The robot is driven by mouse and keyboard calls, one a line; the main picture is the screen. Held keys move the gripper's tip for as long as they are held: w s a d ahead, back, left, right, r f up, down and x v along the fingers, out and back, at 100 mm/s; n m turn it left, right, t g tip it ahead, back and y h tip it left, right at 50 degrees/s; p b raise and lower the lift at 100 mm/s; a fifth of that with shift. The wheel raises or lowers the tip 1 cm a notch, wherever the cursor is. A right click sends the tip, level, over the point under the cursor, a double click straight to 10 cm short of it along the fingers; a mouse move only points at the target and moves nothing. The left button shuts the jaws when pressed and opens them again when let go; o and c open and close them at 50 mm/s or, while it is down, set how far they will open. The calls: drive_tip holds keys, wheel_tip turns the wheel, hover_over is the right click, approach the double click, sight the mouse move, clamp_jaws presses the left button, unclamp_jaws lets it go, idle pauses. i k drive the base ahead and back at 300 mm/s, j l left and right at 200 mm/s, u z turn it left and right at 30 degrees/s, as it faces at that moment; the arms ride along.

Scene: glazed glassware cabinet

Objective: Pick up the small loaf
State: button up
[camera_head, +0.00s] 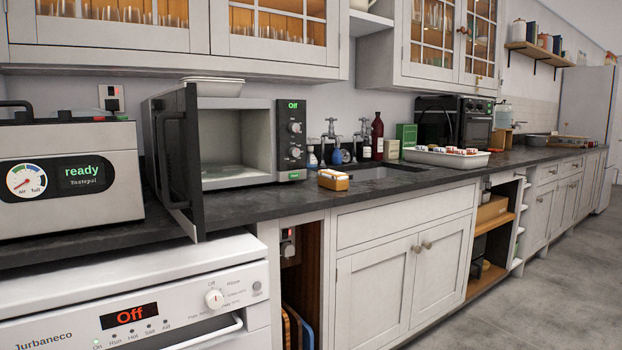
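A small golden-brown block with a paler, whitish top (333,180) sits on the dark worktop, just right of the microwave and at the left end of the sink. It is the most loaf-like thing in view, but it is too small to tell for sure that it is the small loaf. Nothing touches it from above. My gripper is not in view.
The microwave (235,150) stands with its door (178,150) swung out past the worktop's front edge. A sink (385,171), taps and bottles lie behind and right of the block. A white tray of small items (445,158) stands further right. The floor (540,275) is clear.

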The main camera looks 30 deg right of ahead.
sight(336, 181)
drive_tip(key=i+l+z, duration=0.1)
drive_tip(key=l, duration=0.35)
drive_tip(key=i+l, duration=0.15)
drive_tip(key=l, duration=0.3)
drive_tip(key=i+l+z, duration=0.15)
drive_tip(key=l, duration=0.3)
drive_tip(key=k, duration=0.05)
